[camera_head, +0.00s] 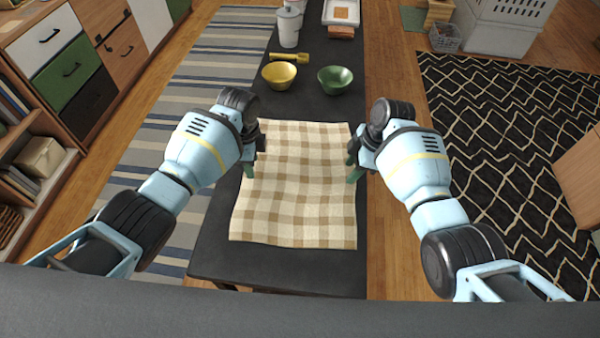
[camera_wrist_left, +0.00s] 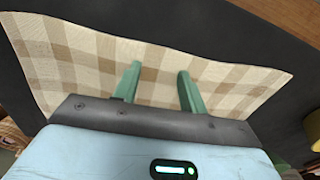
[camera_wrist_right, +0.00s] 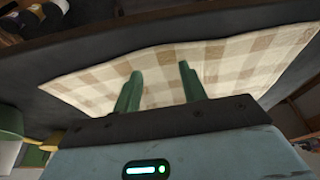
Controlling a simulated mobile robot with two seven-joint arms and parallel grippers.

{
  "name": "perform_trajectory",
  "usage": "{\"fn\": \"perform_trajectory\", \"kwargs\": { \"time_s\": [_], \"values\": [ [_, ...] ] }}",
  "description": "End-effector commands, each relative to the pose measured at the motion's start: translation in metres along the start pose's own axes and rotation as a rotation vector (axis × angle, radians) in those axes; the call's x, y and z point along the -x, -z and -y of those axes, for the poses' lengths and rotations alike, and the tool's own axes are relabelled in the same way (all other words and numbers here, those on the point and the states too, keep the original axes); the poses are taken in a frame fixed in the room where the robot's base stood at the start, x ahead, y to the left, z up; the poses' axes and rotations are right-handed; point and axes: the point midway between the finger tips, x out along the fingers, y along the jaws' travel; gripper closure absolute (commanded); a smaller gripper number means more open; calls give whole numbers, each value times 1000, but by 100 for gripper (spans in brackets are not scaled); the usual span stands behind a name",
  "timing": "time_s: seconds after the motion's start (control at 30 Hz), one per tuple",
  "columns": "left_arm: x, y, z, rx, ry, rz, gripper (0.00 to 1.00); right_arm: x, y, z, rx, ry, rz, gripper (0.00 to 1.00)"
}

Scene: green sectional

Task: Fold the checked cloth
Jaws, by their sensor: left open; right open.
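The checked cloth (camera_head: 298,190), cream and tan, lies spread out flat on the dark table, with slightly wavy edges. It also shows in the left wrist view (camera_wrist_left: 90,62) and in the right wrist view (camera_wrist_right: 240,62). My left gripper (camera_head: 250,168) is at the cloth's left edge, in its upper half; its two green fingers (camera_wrist_left: 160,85) are apart with nothing between them but the view of the cloth. My right gripper (camera_head: 352,168) is at the right edge at about the same height, its fingers (camera_wrist_right: 158,85) also apart and empty. I cannot tell whether the fingers touch the cloth.
On the dark table (camera_head: 220,258), beyond the cloth, stand a yellow bowl (camera_head: 279,75) and a green bowl (camera_head: 335,79). Behind them are a yellow tool (camera_head: 291,57), a white canister (camera_head: 289,27) and a white tray (camera_head: 341,12). The table is narrow, with bare strips around the cloth.

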Motion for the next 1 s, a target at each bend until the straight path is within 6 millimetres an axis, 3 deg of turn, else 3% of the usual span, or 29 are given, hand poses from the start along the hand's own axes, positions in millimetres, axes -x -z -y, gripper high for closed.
{"fn": "perform_trajectory", "kwargs": {
  "time_s": [0.57, 1.0],
  "values": [
    [-16, 0, -2, 0, -7, 0, 58, -15, -5, 2, -3, 7, 0, 58],
    [-15, -1, -2, 0, -8, 1, 86, -15, -5, 3, -3, 9, 1, 86]
  ]
}}
